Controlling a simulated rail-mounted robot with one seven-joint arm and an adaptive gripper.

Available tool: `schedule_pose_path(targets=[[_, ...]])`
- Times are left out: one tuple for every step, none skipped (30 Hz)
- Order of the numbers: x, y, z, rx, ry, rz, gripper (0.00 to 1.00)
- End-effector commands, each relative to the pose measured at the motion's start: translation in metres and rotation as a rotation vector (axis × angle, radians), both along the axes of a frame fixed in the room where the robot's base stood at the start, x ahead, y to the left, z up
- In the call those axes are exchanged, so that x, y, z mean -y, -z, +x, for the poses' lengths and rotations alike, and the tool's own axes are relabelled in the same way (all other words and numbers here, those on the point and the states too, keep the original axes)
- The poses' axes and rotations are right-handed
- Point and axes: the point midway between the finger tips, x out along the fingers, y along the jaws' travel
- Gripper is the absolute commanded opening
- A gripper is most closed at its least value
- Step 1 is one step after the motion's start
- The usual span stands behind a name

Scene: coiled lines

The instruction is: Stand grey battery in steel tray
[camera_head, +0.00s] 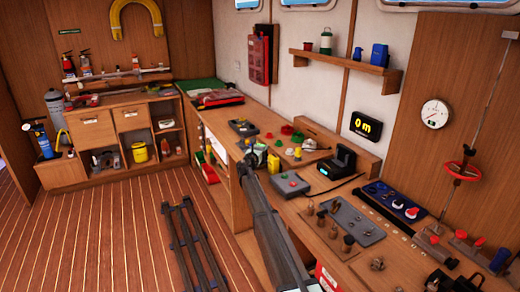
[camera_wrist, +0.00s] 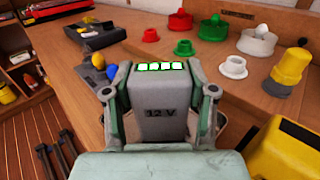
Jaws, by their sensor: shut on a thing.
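The grey battery (camera_wrist: 160,95) is marked "12 V" and has a row of lit green-white squares along its top. It stands roughly upright in the middle of the wrist view. My gripper (camera_wrist: 160,104) is shut on it, one finger on each side. My gripper also shows over the bench in the head view (camera_head: 257,152), where the battery is hard to make out. The battery's lower end is hidden by my gripper. A dark grey tray (camera_head: 243,129) lies beyond my gripper on the bench; I cannot tell if it is the steel tray.
Red, green and white round caps (camera_head: 287,130) sit beyond and to the right. Blue and yellow balls (camera_wrist: 113,72) lie near the left finger. A yellow-topped cylinder (camera_wrist: 292,66) and a yellow box (camera_wrist: 285,150) stand close on the right.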

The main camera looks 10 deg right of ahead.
Motion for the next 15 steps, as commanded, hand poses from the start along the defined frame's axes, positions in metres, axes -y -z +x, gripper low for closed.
schedule_pose_path(targets=[[0.0001, 0.0015, 0.0002, 0.001, 0.0, 0.0, 0.08], [0.0, 0.0022, 0.0001, 0.002, 0.0, -0.001, 0.08], [0.0001, 0.0024, 0.0, 0.002, 0.0, -0.001, 0.08], [0.0001, 0.0023, 0.0, 0.002, 0.0, -0.001, 0.08], [0.0001, 0.0022, 0.0, 0.002, 0.0, -0.001, 0.08], [0.0001, 0.0023, 0.0, 0.002, 0.0, -0.001, 0.08], [0.0001, 0.0023, 0.0, 0.002, 0.0, -0.001, 0.08], [0.0001, 0.0024, 0.0, 0.002, 0.0, -0.001, 0.08], [0.0001, 0.0031, 0.0, 0.002, 0.0, -0.001, 0.08], [0.0001, 0.004, 0.0, 0.002, 0.0, -0.001, 0.08], [0.0001, 0.0051, 0.0, 0.002, 0.0, -0.001, 0.08], [0.0001, 0.0066, 0.0, 0.002, 0.0, -0.001, 0.08], [0.0, 0.0071, 0.0, 0.001, 0.0, 0.0, 0.6], [0.0, 0.0061, 0.0, 0.001, 0.0, 0.0, 0.7], [0.0, 0.006, 0.0, 0.001, 0.0, 0.0, 0.81]])
